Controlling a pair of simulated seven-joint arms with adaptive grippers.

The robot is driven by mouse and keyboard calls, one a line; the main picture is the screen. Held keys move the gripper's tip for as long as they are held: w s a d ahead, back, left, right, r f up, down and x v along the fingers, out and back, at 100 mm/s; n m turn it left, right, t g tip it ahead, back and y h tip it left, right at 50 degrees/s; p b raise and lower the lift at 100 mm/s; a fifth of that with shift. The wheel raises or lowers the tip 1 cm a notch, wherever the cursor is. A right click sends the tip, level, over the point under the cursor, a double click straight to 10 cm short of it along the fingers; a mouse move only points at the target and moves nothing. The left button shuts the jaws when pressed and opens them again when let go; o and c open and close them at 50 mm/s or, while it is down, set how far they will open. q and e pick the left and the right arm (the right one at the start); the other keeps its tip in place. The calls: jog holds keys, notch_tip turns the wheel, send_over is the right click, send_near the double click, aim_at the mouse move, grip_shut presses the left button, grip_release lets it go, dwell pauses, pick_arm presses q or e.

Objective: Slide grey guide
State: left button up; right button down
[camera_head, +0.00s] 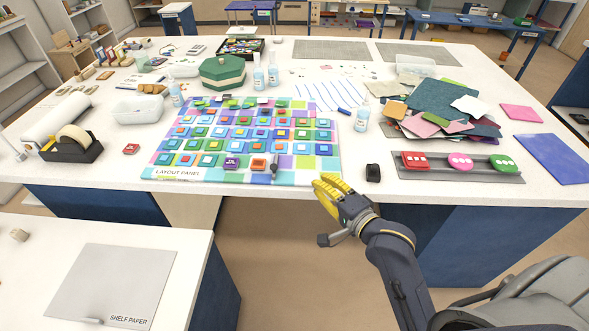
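A long grey guide (493,174), a flat strip, lies near the front right edge of the white table. A red block (414,161), a pink oval piece (460,162) and a green oval piece (503,164) sit in a row on or against it. My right gripper (328,188), with yellow fingers, is at the table's front edge, left of the guide and well apart from it. Nothing is visible in its fingers, but their gap cannot be made out from this angle. My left gripper is not in view.
A small black object (373,172) stands between my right gripper and the guide. The layout panel (180,173), covered with colored tiles, lies to the left. A pile of colored sheets (440,100) lies behind the guide, and a blue sheet (553,158) is to its right.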

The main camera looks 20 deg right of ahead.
jog(key=x, duration=0.9)
jog(key=shift+w+a, duration=0.1)
jog(key=shift+w, duration=0.25)
jog(key=shift+w+a+f, duration=0.25)
jog(key=shift+w+a, duration=0.35)
jog(key=shift+a, duration=0.25)
jog(key=shift+w+a+f, duration=0.2)
jog(key=shift+w+a, duration=0.3)
jog(key=shift+a, duration=0.35)
